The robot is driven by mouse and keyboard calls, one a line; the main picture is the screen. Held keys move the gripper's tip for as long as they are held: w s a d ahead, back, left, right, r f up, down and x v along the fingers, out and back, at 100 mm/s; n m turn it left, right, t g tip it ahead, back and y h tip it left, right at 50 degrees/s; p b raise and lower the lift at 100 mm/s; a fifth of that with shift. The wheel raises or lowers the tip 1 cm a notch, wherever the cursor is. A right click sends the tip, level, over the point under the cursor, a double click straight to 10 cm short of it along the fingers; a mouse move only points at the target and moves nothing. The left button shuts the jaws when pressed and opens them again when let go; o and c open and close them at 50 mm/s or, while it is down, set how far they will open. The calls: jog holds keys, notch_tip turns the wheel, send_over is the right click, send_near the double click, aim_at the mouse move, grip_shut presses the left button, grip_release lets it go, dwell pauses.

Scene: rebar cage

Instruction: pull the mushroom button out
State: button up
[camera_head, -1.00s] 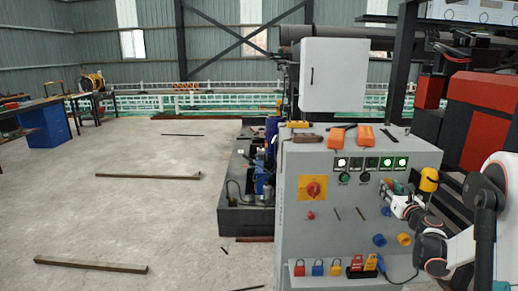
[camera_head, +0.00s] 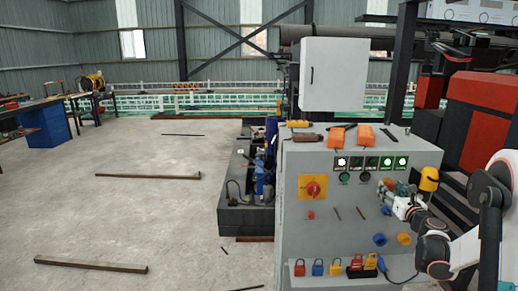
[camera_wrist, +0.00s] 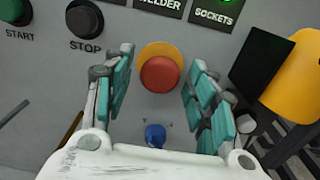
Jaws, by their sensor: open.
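The mushroom button (camera_wrist: 160,74) has a round red head on a yellow collar and sits on the grey panel in the wrist view. My gripper (camera_wrist: 160,88) is open, with one teal-padded finger to the left of the red head and one to the right. I see gaps between both fingers and the head, and nothing is held. In the head view my gripper (camera_head: 387,196) is at the right part of the cabinet front, below the green lamps. It covers most of the button area there.
The START (camera_wrist: 15,10) and STOP (camera_wrist: 85,18) buttons are at upper left. A blue knob (camera_wrist: 155,134) sits below the button. A yellow part (camera_wrist: 296,76) with a dark block stands at right. The grey cabinet (camera_head: 330,238) carries padlocks along its lower front.

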jog(key=s+b, duration=0.1)
jog(key=s, duration=0.6)
jog(key=shift+s, duration=0.4)
